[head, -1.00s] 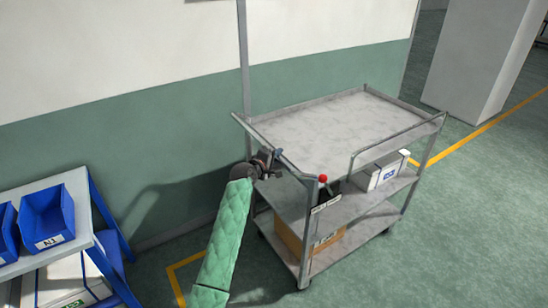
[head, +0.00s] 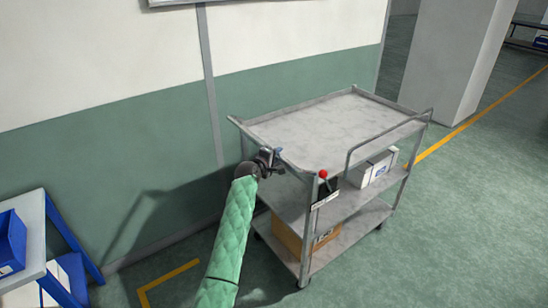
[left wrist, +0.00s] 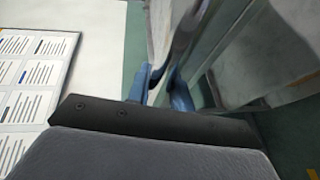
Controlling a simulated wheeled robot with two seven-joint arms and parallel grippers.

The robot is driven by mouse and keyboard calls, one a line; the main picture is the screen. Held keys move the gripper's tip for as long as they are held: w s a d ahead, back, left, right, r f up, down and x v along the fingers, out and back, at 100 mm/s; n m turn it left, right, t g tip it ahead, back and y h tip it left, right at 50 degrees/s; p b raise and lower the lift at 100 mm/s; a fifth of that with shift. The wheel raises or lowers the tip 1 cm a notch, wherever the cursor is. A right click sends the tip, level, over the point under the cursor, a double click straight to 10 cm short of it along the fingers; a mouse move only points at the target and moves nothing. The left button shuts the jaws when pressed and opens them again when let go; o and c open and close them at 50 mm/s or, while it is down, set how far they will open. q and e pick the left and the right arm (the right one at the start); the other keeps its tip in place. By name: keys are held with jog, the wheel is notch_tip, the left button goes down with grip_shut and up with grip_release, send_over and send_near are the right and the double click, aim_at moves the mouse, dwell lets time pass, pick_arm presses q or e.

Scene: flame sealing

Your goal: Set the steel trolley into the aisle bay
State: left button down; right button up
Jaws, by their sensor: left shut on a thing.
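The steel trolley (head: 345,125) stands upright on its wheels beside the green-and-white wall, with three shelves. Its near end has a lever with a red knob (head: 323,174). My left gripper (head: 268,158), on the green-sleeved arm, is shut on the bar at the trolley's near left end. In the left wrist view the blue fingers (left wrist: 163,88) close around a grey metal part. A yellow floor-line corner (head: 145,290) lies at the lower left, behind the trolley's near end. Another yellow line (head: 450,137) runs beyond it at the right. My right gripper is not in view.
A cardboard box (head: 292,236) sits on the trolley's bottom shelf and a white box (head: 372,168) on its middle one. A blue-framed rack (head: 45,245) stands at the left. A pale pillar (head: 450,60) rises beyond. Floor at the right is clear.

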pick_arm(q)
jog(key=shift+d+r, duration=0.1)
jog(key=shift+r, duration=0.05)
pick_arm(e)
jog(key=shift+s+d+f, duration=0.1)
pick_arm(q)
jog(key=c, duration=1.4)
grip_release()
jog(key=shift+c, duration=0.2)
jog(key=shift+o, duration=0.9)
jog(key=shift+w+d, duration=0.1)
jog(key=shift+d, duration=0.05)
jog(key=shift+s+a+f+b, duration=0.2)
jog(key=shift+s+a+b, duration=0.1)
jog(key=shift+s+a, duration=0.15)
jog(key=b+v, duration=0.2)
jog(key=v, duration=0.4)
jog(key=shift+s+r, duration=0.25)
jog(key=shift+s, duration=0.05)
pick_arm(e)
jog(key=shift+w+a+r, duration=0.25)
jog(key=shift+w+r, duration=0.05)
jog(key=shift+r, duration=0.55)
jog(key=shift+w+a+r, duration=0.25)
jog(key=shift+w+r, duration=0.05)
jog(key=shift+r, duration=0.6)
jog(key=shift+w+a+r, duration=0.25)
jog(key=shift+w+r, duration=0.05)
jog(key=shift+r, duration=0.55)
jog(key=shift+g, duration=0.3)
